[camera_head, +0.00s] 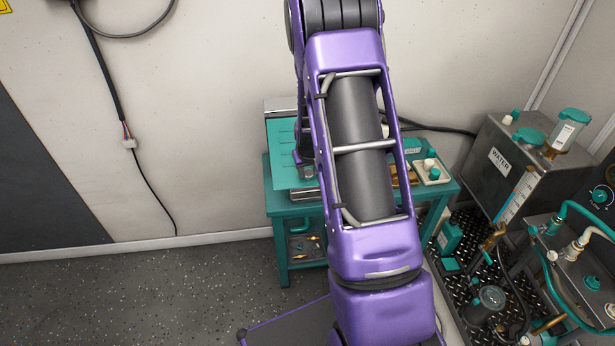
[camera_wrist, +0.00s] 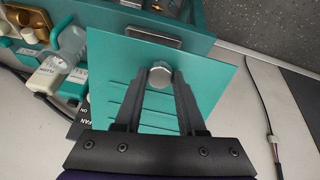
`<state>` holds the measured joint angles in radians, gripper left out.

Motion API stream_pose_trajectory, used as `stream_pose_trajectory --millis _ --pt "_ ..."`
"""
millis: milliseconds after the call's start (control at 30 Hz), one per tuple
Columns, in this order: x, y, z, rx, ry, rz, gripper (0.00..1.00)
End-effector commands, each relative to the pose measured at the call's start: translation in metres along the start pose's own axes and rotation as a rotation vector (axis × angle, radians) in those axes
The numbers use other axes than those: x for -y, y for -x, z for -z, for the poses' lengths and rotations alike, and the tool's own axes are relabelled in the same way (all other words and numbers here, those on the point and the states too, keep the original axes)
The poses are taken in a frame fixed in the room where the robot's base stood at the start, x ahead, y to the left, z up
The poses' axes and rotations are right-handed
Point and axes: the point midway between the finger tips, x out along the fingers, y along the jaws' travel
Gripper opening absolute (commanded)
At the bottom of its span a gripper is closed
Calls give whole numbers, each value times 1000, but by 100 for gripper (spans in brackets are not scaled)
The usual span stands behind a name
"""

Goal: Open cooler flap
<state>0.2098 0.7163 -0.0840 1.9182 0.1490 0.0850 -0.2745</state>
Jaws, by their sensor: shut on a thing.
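The cooler flap is a flat teal panel with several slits, in the wrist view (camera_wrist: 215,75) and left of my arm in the head view (camera_head: 283,148). A round silver knob (camera_wrist: 160,77) stands on it near its edge. My gripper (camera_wrist: 160,88) is shut on this knob, one dark finger on each side. In the head view my arm hides most of the gripper and the flap's right part. The flap stands in front of a grey box (camera_head: 281,105). I cannot tell how far it is open.
A teal bench (camera_head: 273,205) carries the cooler, with a silver drawer handle (camera_wrist: 153,37) close to the flap. A steel water tank (camera_head: 492,150) stands right; floor at left is clear.

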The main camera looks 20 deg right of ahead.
Motion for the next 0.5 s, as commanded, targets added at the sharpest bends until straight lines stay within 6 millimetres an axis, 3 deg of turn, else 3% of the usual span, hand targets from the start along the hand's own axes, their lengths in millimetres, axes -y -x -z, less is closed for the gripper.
stream_pose_trajectory --millis 200,500 --pt "-2 23 8 102 5 15 0" --pt "-4 36 12 174 8 26 0"
